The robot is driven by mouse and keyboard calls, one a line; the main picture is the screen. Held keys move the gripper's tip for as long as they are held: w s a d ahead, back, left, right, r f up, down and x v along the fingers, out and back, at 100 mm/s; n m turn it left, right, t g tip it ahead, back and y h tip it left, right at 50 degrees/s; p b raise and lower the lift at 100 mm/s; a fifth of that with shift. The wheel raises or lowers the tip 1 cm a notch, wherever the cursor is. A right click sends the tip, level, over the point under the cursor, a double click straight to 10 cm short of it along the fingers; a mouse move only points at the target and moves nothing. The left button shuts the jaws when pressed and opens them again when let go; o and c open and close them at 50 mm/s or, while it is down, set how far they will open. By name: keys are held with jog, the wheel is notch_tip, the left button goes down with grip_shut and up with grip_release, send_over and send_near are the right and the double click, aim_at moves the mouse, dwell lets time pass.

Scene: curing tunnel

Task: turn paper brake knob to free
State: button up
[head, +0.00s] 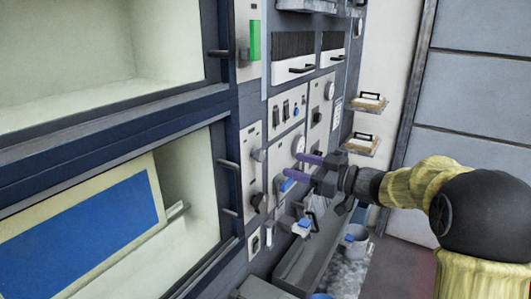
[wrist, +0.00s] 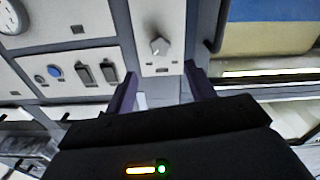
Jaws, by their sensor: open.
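A light grey pointer knob (wrist: 158,46) sits on a white panel in the wrist view, ahead of and between my fingers. It seems to be the grey knob (head: 259,155) on the narrow white panel beside the lower chamber in the head view. No label is readable, so I cannot confirm that it is the paper brake knob. My gripper (head: 300,166) has its two purple fingers apart and empty, pointing at the control panels. In the wrist view my gripper (wrist: 161,84) is short of the knob, not touching it.
A black knob (head: 257,203) is lower on the same narrow panel. Door handles (head: 229,164) stick out beside the lower chamber. Neighbouring panels carry a round gauge (wrist: 10,16), a blue button (wrist: 54,71) and black switches (wrist: 109,72). A grey ledge (head: 305,255) runs below the panels.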

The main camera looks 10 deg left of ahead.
aim_at(263, 155)
jog(key=p+x, duration=0.3)
jog(key=x, duration=0.7)
jog(key=shift+w+a, duration=0.1)
jog(key=c, duration=1)
